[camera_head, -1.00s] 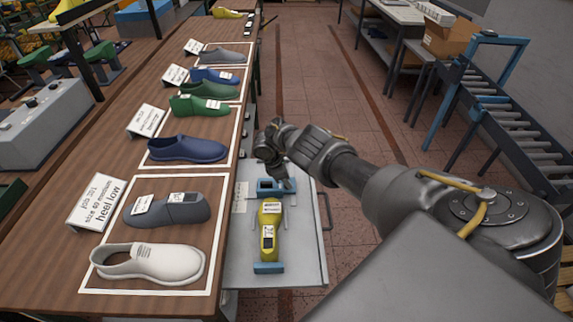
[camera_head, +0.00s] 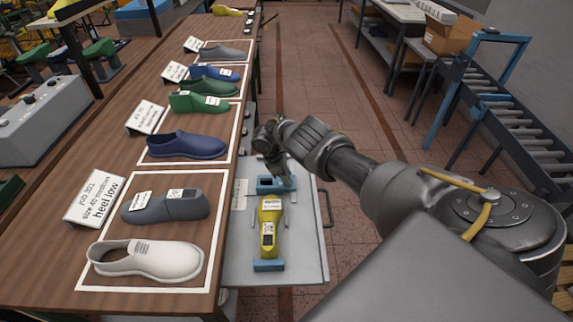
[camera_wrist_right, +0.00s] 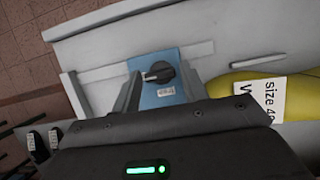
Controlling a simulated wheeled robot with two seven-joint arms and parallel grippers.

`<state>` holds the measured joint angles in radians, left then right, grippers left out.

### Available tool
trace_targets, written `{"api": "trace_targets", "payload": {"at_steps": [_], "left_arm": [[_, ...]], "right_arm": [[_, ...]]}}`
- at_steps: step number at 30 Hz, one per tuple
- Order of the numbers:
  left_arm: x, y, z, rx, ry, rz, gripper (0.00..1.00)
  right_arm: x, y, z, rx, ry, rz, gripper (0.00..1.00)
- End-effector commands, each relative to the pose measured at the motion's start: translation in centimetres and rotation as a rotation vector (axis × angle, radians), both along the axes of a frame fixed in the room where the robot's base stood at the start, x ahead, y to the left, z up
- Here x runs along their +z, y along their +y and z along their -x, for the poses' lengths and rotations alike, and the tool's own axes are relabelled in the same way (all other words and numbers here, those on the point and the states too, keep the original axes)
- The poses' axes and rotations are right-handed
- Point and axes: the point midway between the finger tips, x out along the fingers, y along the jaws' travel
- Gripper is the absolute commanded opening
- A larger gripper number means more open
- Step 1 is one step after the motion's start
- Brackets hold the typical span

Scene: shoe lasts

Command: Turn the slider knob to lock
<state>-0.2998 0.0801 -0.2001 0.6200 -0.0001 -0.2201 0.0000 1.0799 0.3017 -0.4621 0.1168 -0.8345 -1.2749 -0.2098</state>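The slider knob (camera_wrist_right: 158,72) is a black knob on a blue block with a small white label, in the right wrist view. The blue block also shows in the head view (camera_head: 266,186), at the far end of a yellow shoe last (camera_head: 269,226). The last lies on a grey tray (camera_head: 240,255), with another blue block (camera_head: 268,265) at its near end. My right gripper (camera_head: 286,183) is above the far block, pointing down. In the wrist view its fingers (camera_wrist_right: 160,90) are apart, one on each side of the knob; contact cannot be told. My left gripper is not in view.
A wooden table (camera_head: 50,270) on the left bears several shoes and lasts in white frames, with label cards. The tray stands beside its edge and has a side handle (camera_head: 326,208). A roller conveyor (camera_head: 530,135) is at the right. Open tiled floor (camera_head: 310,65) lies beyond.

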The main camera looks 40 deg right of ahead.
Motion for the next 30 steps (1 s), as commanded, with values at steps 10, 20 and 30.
{"api": "trace_targets", "payload": {"at_steps": [10,20,30], "left_arm": [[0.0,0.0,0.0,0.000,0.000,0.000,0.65],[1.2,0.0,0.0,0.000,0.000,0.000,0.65],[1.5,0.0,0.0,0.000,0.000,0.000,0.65]], "right_arm": [[0.0,0.0,0.0,0.001,0.000,0.000,0.56],[4.2,1.3,-1.1,0.002,-0.002,-0.001,0.56],[9.2,3.0,-2.4,0.002,-0.001,-0.001,0.56]]}}
